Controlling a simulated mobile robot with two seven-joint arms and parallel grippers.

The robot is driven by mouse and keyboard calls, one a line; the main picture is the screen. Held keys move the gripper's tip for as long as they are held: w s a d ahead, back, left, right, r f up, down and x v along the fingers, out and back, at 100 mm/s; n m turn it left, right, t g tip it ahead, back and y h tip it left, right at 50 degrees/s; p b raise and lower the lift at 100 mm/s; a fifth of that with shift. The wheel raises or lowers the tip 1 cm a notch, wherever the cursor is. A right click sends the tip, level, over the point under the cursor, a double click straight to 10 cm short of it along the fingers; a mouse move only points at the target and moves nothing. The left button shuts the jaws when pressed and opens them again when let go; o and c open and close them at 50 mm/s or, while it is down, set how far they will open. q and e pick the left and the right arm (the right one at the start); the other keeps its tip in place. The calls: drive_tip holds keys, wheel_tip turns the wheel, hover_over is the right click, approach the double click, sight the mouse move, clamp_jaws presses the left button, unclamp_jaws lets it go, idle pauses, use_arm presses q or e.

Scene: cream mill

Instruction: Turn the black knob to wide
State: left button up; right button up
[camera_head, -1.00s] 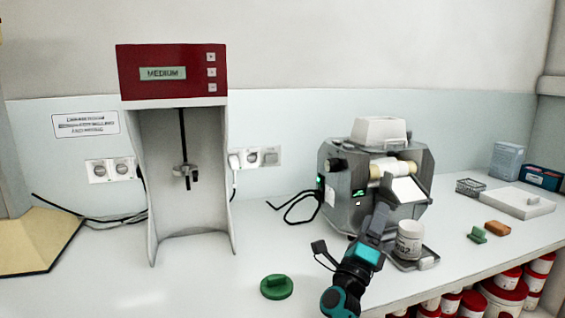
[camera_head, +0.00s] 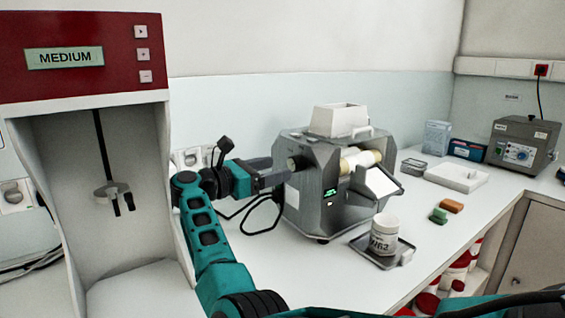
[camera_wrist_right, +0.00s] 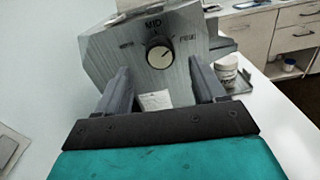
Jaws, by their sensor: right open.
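The grey mill (camera_head: 312,208) stands on the white bench. Its black knob (camera_head: 293,163) is on its left side, partly behind my right gripper (camera_head: 279,173) in the head view. In the right wrist view the knob (camera_wrist_right: 159,52) has a pale pointer that appears to point up and right, between MID (camera_wrist_right: 153,25) at the top and the right label (camera_wrist_right: 187,37). The left label is too blurred to read. My right gripper (camera_wrist_right: 164,80) is open and empty, its fingers either side below the knob, apparently short of it. My left gripper is not in view.
A white jar (camera_head: 384,236) stands on a small tray (camera_head: 368,252) in front of the mill. A red-topped mixer (camera_head: 80,85) reading MEDIUM stands at left. A cable (camera_head: 240,228) lies behind my arm. Green and orange blocks (camera_head: 452,206) and a white box (camera_head: 470,182) lie further right.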

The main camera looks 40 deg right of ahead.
sight(291, 164)
drive_tip(key=d, duration=0.3)
drive_tip(key=d+p, duration=0.1)
drive_tip(key=d, duration=0.1)
drive_tip(key=shift+s+d, duration=0.25)
drive_tip(key=shift+s, duration=0.1)
drive_tip(key=c, duration=1.1)
drive_tip(key=shift+o, duration=0.2)
